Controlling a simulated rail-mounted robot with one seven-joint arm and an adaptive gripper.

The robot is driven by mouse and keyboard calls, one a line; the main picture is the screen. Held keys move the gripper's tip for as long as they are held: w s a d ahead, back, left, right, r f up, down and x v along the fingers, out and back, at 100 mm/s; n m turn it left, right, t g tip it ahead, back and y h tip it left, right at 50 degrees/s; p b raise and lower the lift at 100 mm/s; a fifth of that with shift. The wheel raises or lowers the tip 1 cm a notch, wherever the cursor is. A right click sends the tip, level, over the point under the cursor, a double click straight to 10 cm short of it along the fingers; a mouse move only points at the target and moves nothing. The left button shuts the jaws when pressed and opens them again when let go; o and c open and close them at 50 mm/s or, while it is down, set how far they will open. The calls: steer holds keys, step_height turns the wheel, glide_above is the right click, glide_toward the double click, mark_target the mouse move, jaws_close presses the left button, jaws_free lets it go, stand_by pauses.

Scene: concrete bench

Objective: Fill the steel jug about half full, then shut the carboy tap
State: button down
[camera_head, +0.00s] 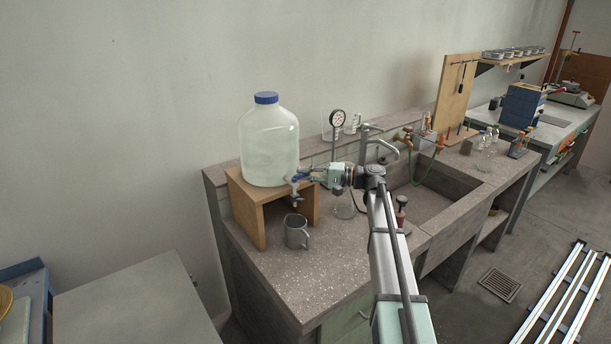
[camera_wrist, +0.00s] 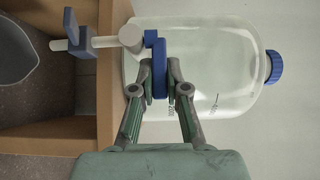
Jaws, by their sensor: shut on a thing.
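The clear carboy (camera_head: 268,145) with a blue cap stands on a wooden stand (camera_head: 250,204); it also fills much of the wrist view (camera_wrist: 215,65), on its side there. Its tap (camera_head: 295,194) sticks out low on the front. My gripper (camera_head: 312,174) is at the tap, its fingers shut on the blue tap handle (camera_wrist: 159,66). The steel jug (camera_head: 297,237) stands upright on the bench below the tap. A grey curved part of it shows at the left edge of the wrist view (camera_wrist: 22,52). I cannot make out a stream or the level in the jug.
A sink (camera_head: 438,205) with a faucet (camera_head: 385,147) lies right of the tap. The bench front (camera_head: 310,285) before the jug is clear.

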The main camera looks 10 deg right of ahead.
steer(key=c, duration=1.2)
jaws_free()
steer(key=shift+o, duration=0.2)
steer(key=shift+d, duration=0.1)
steer(key=v, duration=1.1)
steer(key=shift+s+d, duration=0.15)
steer(key=shift+d, duration=0.2)
